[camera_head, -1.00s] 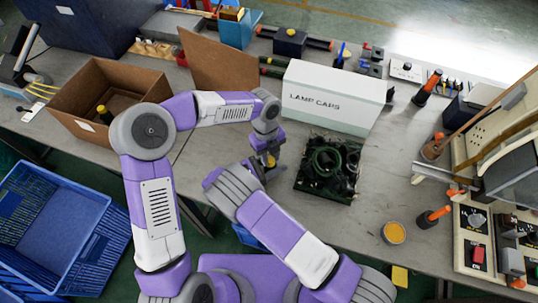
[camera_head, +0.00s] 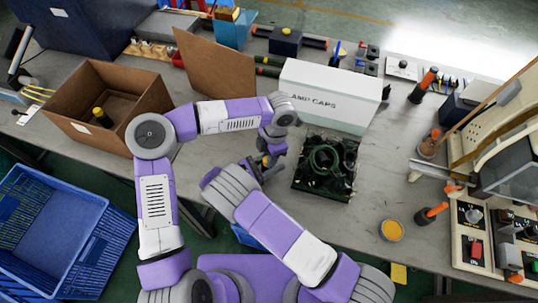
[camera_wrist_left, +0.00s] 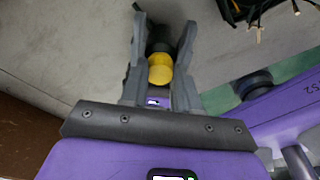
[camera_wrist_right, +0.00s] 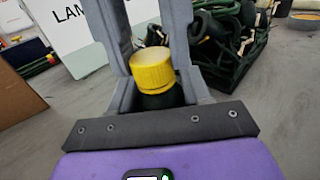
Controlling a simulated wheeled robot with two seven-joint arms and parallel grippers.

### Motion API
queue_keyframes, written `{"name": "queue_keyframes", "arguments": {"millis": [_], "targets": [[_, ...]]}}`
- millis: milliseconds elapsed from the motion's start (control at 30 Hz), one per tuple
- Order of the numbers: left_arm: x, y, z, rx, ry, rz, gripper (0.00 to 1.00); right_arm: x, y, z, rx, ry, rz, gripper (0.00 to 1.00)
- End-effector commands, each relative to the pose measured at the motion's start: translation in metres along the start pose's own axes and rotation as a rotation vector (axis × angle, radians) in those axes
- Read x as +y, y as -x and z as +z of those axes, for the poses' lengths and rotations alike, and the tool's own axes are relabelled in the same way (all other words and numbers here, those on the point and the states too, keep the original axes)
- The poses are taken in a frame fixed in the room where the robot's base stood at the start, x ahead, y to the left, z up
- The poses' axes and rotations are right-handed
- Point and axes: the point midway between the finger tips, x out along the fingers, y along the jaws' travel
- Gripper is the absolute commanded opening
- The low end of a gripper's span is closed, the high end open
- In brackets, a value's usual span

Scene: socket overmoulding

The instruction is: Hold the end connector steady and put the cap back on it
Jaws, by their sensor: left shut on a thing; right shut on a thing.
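The end connector (camera_wrist_right: 160,98) has a dark body. It sits between the fingers of my right gripper (camera_wrist_right: 152,85) in the right wrist view. The yellow ribbed cap (camera_wrist_right: 152,70) is at its upper end, lined up with it. In the left wrist view my left gripper (camera_wrist_left: 163,55) is shut around the yellow cap (camera_wrist_left: 160,70), with a black part beyond it. The fingers hide the joint, so I cannot tell whether the cap is fully seated.
A tray of dark coiled parts (camera_head: 298,181) lies just right of the grippers. The white LAMP CAPS box (camera_head: 330,88) stands behind it. An open cardboard box (camera_head: 70,130) with a dark and yellow piece is at left. Blue crates (camera_head: 45,225) stand below.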

Motion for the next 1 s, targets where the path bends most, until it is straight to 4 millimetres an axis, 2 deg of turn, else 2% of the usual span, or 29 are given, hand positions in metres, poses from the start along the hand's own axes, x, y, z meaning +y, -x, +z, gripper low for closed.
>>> {"name": "queue_keyframes", "arguments": {"millis": [267, 300, 467, 767, 1000], "targets": [[-0.002, 0.0, 0.0, 0.0, -0.006, -0.003, 0.03, 0.001, -0.001, 0.0, 0.002, -0.003, 0.003, 0.0], [-0.001, 0.0, 0.0, 0.0, -0.005, -0.003, 0.32, 0.001, -0.001, 0.0, 0.002, -0.003, 0.002, 0.0], [-0.001, 0.001, 0.0, 0.0, -0.004, -0.001, 0.56, 0.001, -0.001, 0.0, 0.002, -0.003, 0.001, 0.0], [0.0, 0.003, 0.0, -0.003, -0.001, 0.0, 0.56, 0.0, 0.0, 0.0, 0.001, -0.002, 0.0, 0.0], [0.001, 0.033, -0.005, -0.004, 0.0, 0.0, 0.56, 0.0, 0.0, 0.0, 0.001, -0.001, 0.0, 0.0]]}}
